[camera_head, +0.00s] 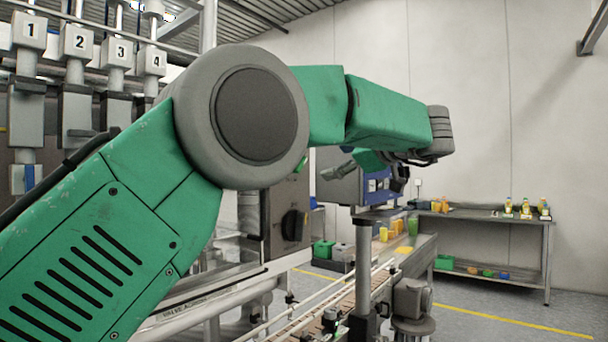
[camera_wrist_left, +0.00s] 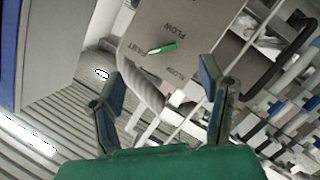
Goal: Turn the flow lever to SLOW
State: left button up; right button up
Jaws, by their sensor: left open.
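The flow lever is a small green bar (camera_wrist_left: 161,49) on a grey panel (camera_wrist_left: 160,20) in the left wrist view. The words FLOW, FAST and SLOW are printed around it. Its lower-left end lies toward FAST; SLOW is below it to the right. In the head view a small green piece at the edge of my arm looks like this lever (camera_head: 300,166). My left gripper (camera_head: 361,181) is open and empty, to the right of it there. In the left wrist view the spread fingers (camera_wrist_left: 162,76) frame the space below the lever, apart from it. My right gripper is not shown.
My left arm covers much of the filler. A black knob (camera_head: 294,225) sits on the machine's cabinet, below the green piece. A blue-faced control box (camera_head: 377,185) stands behind the gripper. A conveyor (camera_head: 320,315) runs below; a table with bottles (camera_head: 490,217) stands at the right.

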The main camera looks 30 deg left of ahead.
pick_arm(q)
jog(key=shift+n+h, duration=0.4)
jog(key=shift+h, duration=0.2)
jog(key=x, duration=0.4)
jog(key=s+r+x, duration=0.1)
jog(key=x, duration=0.3)
jog(key=a+r+x, duration=0.1)
jog(key=x, duration=0.3)
jog(key=shift+s+a, duration=0.1)
jog(key=shift+a, duration=0.15)
jog(key=shift+b, duration=0.3)
jog(key=shift+d, duration=0.15)
jog(key=c, duration=1.2)
